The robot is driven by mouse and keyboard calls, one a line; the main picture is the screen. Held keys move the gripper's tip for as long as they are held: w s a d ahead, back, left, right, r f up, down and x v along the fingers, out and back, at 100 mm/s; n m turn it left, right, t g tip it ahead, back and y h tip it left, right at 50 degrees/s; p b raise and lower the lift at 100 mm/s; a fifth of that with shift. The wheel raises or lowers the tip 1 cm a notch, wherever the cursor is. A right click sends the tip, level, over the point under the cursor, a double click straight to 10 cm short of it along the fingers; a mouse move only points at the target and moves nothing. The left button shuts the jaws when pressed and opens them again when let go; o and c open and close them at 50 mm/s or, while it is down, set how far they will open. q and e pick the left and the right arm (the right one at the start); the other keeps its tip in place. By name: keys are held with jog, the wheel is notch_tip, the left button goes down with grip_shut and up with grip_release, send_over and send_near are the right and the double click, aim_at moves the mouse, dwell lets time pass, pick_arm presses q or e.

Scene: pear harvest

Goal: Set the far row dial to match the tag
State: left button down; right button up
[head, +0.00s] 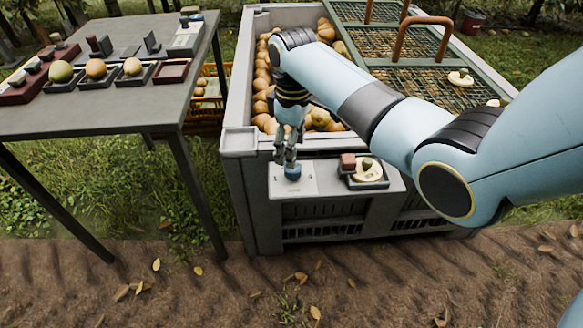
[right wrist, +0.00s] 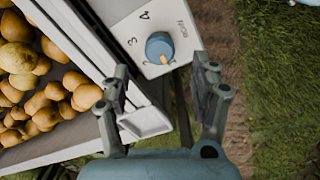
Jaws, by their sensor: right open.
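A blue dial knob (head: 293,172) sits on a white plate (head: 305,187) on the ledge at the front of the pear bin. In the right wrist view the knob (right wrist: 158,46) has an orange pointer aimed toward the bottom of the picture. The printed 3, 4 and small lettering show around it. My right gripper (head: 286,155) is just above the knob in the head view. In the right wrist view the gripper (right wrist: 163,70) is open and empty, with the knob beyond its spread fingers. I cannot make out a readable tag. My left gripper is out of view.
The grey bin (head: 240,142) holds many pears under green-framed mesh lids. A dark tray (head: 370,183) with a pear-slice shape and reddish block sits right of the dial. The grey table (head: 130,115) at left carries pears in trays and small devices. Open ground lies in front.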

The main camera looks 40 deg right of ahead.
aim_at(293, 172)
notch_tip(293, 172, down, 6)
jog(key=shift+f+b, duration=0.1)
jog(key=shift+b, duration=0.8)
